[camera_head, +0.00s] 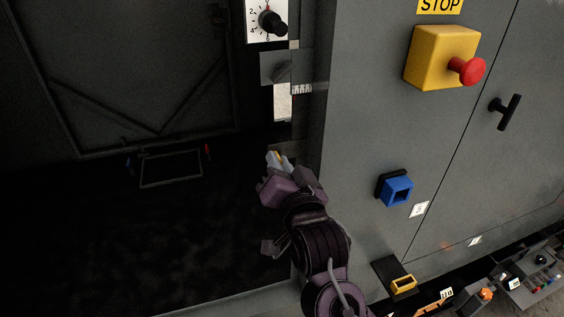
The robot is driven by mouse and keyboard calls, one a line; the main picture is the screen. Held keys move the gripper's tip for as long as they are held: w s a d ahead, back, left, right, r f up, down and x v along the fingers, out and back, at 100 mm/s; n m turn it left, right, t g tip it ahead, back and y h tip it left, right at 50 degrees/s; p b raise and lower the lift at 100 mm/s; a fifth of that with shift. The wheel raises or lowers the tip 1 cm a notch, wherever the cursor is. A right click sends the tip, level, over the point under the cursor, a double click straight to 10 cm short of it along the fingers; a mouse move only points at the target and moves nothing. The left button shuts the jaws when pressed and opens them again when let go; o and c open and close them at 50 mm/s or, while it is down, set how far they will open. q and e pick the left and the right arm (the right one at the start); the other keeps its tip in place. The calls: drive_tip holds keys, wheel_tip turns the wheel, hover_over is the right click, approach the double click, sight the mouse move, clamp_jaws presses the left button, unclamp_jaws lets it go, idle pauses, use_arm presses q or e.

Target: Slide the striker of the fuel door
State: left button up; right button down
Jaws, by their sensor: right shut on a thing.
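My right gripper (279,160) reaches up from the lower middle to the left edge of the grey cabinet front. Its jaws are shut on a small part at the side of the opening, which appears to be the striker. The fingers hide most of that part, so its shape and position on its track cannot be made out. My left gripper is not in view.
Above my right gripper are a grey bracket (274,68) and a black knob (271,22) on a white dial. The cabinet front carries a yellow stop box (430,57) with a red button, a blue square fitting (397,190) and a black handle (506,112). The lower left is dark.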

drive_tip(key=c, duration=1.6)
unclamp_jaws()
drive_tip(key=shift+a, duration=0.1)
drive_tip(key=shift+o, duration=1)
drive_tip(key=p+v, duration=0.1)
drive_tip(key=v, duration=0.7)
drive_tip(key=shift+a+p, duration=0.15)
drive_tip(key=shift+p, duration=0.15)
